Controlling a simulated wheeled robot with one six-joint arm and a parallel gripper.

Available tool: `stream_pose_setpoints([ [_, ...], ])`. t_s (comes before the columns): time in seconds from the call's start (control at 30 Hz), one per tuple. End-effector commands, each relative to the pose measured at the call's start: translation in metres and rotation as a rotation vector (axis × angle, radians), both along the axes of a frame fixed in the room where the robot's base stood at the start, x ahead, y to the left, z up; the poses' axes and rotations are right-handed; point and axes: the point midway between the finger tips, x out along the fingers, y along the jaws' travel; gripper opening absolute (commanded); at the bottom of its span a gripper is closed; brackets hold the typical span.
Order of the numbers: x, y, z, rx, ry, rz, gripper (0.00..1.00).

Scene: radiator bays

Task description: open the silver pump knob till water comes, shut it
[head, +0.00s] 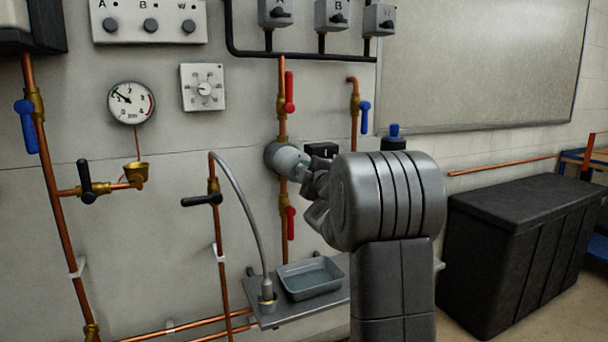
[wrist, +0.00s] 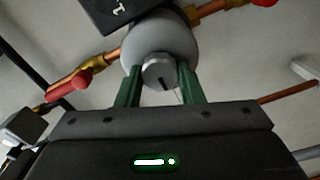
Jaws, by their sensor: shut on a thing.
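The silver pump knob (wrist: 160,72) shows in the wrist view as a round metal face with a dark slot, at the front of the round grey pump (wrist: 165,38). The two green fingers of my gripper (wrist: 161,84) are shut on the knob, one on each side. In the head view the pump (head: 279,158) sits on the copper pipe between two red-handled valves, and my gripper (head: 305,173) reaches it from the right. My wrist and fingers mostly hide the knob there. I see no water drops at the knob in either view.
Red valve handles sit above (head: 290,92) and below (head: 291,223) the pump. A grey tray (head: 335,288) stands on a small shelf below, beside a curved grey hose (head: 244,207). A black chest (head: 515,250) stands at the right.

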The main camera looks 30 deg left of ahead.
Motion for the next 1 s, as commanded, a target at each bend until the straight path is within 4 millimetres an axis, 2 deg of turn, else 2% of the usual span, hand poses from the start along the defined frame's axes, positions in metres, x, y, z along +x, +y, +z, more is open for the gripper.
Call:
stream_pose_setpoints([
  [0.27,0.000,0.000,-0.001,-0.003,0.001,0.000,0.12],
  [0.3,0.000,0.000,-0.001,-0.003,0.001,0.000,0.42],
  [0.37,0.000,0.000,-0.001,-0.002,0.001,0.000,0.54],
  [0.4,0.000,0.000,-0.001,-0.001,0.001,0.001,0.55],
  [0.77,-0.004,-0.005,0.000,0.000,0.001,0.000,0.55],
  [1.0,-0.030,-0.037,0.002,0.000,0.000,-0.001,0.55],
])
